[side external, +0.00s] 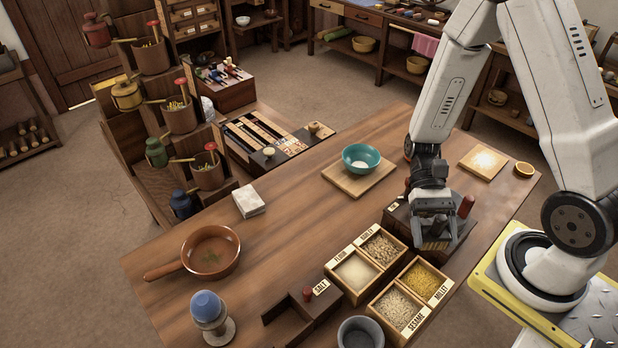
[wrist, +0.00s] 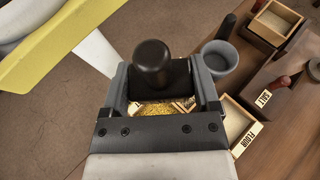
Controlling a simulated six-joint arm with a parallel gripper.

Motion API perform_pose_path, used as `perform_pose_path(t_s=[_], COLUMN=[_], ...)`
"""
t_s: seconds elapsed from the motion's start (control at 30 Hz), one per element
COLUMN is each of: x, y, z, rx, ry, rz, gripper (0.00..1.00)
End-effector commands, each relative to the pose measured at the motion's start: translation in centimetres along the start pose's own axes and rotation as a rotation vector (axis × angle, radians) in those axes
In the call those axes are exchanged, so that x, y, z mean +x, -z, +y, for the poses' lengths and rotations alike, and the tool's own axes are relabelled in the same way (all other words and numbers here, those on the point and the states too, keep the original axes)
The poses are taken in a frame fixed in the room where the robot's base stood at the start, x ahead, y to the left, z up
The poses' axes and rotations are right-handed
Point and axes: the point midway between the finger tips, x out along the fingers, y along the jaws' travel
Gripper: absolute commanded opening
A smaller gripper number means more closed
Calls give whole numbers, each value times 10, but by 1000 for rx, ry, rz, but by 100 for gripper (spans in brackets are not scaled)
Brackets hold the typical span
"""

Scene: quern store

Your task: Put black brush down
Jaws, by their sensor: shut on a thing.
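In the wrist view, my gripper (wrist: 162,92) is shut on the black brush (wrist: 152,65). Its rounded black handle and dark body show between the fingers. Yellow grain shows behind the brush in the wrist view. The brush's underside is hard to make out, so I cannot tell whether it touches anything below.
Grain trays (side external: 384,312) labelled flour, millet and sesame stand just in front of the gripper. A grey bowl (side external: 360,333) and salt box (side external: 300,310) are nearby. A teal bowl (side external: 361,158) sits on a board behind. A brown pan (side external: 211,252) lies left; the table's middle is clear.

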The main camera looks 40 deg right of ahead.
Motion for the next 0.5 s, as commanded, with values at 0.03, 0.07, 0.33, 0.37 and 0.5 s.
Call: perform_pose_path(t_s=[0.03,0.07,0.33,0.37,0.5], x=[-1,-2,-16,-18,-28], y=[2,3,12,13,18], z=[8,13,57,62,84], rx=[-16,-27,-122,-133,-182], ry=[-39,-64,-294,-320,-438], rz=[-1,-1,-1,-1,-1], gripper=[21,21,21,21,21])
